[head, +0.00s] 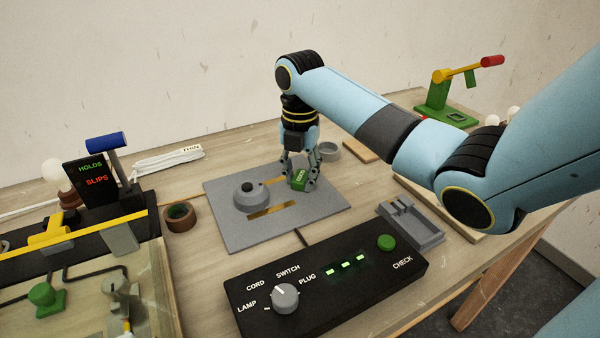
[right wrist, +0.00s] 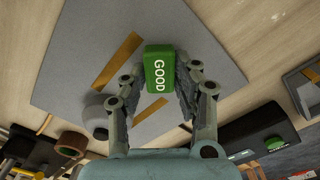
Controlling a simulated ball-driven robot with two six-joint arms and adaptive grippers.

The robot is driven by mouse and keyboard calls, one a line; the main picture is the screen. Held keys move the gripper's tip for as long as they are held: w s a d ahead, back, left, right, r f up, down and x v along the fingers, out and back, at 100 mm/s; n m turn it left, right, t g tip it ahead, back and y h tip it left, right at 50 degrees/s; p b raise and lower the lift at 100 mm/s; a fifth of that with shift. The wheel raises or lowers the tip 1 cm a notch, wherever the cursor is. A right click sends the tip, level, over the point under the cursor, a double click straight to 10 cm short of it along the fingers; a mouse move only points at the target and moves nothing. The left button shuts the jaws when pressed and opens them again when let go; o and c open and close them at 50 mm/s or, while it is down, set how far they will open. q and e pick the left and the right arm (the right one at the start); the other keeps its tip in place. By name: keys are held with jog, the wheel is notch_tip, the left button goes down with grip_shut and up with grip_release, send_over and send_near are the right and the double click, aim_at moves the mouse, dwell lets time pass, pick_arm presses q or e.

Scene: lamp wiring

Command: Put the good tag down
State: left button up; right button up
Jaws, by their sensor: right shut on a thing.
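The good tag is a green block (head: 299,180) with white lettering, over the right part of the grey board (head: 226,233). In the right wrist view the tag (right wrist: 160,72) reads GOOD and sits between my right gripper's fingers (right wrist: 162,92). My right gripper (head: 301,178) points down and is shut on the tag. I cannot tell whether the tag touches the board. My left gripper is not in view.
A grey round knob piece (head: 250,195) stands on the board left of the tag. A black check box (head: 330,285) with a dial and green lights lies in front. A grey tray (head: 411,226) is to the right, a brown ring (head: 179,216) to the left.

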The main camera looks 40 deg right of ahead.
aim_at(300, 176)
jog(key=shift+f, duration=0.15)
jog(key=o, duration=0.9)
notch_tip(300, 176, up, 12)
jog(key=p, duration=0.2)
jog(key=shift+r, duration=0.25)
jog(key=shift+f, duration=0.1)
